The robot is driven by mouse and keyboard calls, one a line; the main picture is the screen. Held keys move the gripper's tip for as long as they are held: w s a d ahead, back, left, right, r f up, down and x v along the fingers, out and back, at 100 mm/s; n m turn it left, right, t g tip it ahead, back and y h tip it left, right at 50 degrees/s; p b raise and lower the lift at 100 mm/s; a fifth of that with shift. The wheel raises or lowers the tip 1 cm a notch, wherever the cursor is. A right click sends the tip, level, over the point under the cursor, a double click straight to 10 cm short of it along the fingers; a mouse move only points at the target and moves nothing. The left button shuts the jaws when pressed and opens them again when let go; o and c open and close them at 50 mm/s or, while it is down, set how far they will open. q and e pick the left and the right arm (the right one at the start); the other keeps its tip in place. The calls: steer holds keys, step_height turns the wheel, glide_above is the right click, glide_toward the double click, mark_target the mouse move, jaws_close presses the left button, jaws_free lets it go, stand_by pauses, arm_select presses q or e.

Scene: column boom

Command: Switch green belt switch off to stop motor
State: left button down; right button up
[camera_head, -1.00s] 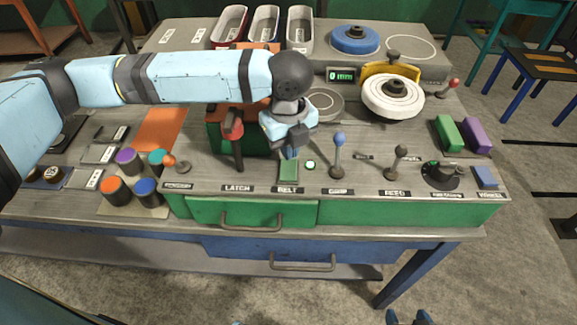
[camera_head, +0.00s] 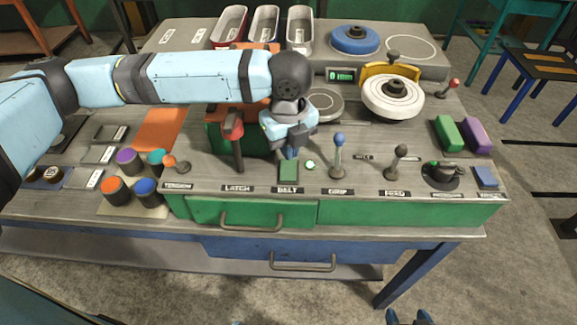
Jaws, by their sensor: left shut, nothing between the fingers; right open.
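The green belt switch (camera_head: 288,171) sits on the front panel above the BELT label (camera_head: 288,190). A small lit pale green lamp (camera_head: 310,165) is just right of it. My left gripper (camera_head: 289,153) is shut and empty, pointing down at the switch's far edge; I cannot tell whether it touches. The switch's on or off position is not clear from this angle. My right gripper (camera_head: 408,317) shows only as two separate fingertips at the bottom edge, open and away from the bench.
A red-topped lever (camera_head: 235,140) stands left of the switch, and a blue-knobbed lever (camera_head: 338,150) to the right. A grey lever (camera_head: 398,160) and a dial (camera_head: 441,175) are further right. A white wheel (camera_head: 392,97) and a green-lit display (camera_head: 341,76) are behind.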

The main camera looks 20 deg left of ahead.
stand_by(0.3)
arm_select(q)
steer(key=shift+f, duration=0.25)
stand_by(0.4)
steer(key=shift+f, duration=0.6)
steer(key=shift+f, duration=0.35)
stand_by(0.4)
steer(key=shift+r+p, duration=0.7)
steer(key=shift+p, duration=0.1)
step_height(320, 180, up, 3)
steer(key=p, duration=0.3)
steer(key=shift+f, duration=0.2)
step_height(320, 180, up, 3)
steer(key=p, duration=0.4)
